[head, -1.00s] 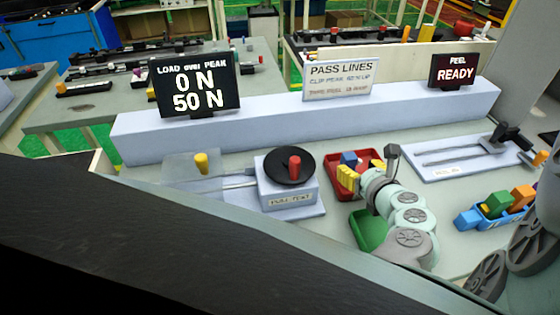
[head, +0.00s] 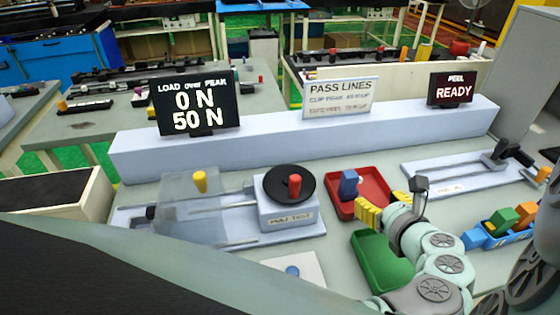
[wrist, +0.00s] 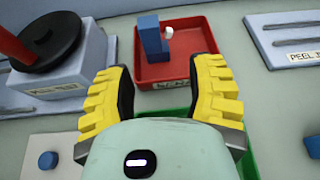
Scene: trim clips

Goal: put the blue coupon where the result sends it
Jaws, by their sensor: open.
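The blue coupon (head: 349,184) stands upright in the red tray (head: 337,206); it also shows in the wrist view (wrist: 150,38), with a small white piece at its right side. My gripper (head: 368,214), with yellow fingers, is at the tray's near side. In the wrist view my gripper (wrist: 160,82) is open and empty, its fingers apart and short of the coupon. The load display (head: 196,106) reads 0 N over 50 N. The pass lines board (head: 340,98) is too blurred to read surely. The green tray (head: 384,265) lies nearer, partly hidden by my arm.
The pull test fixture (head: 287,205), with red and yellow knobs and a clear guard, stands left of the trays. A white plate with a blue button (head: 292,271) is nearer. The peel fixture (head: 460,178) and a blue bin of coloured blocks (head: 505,232) are right. The peel display (head: 454,91) reads READY.

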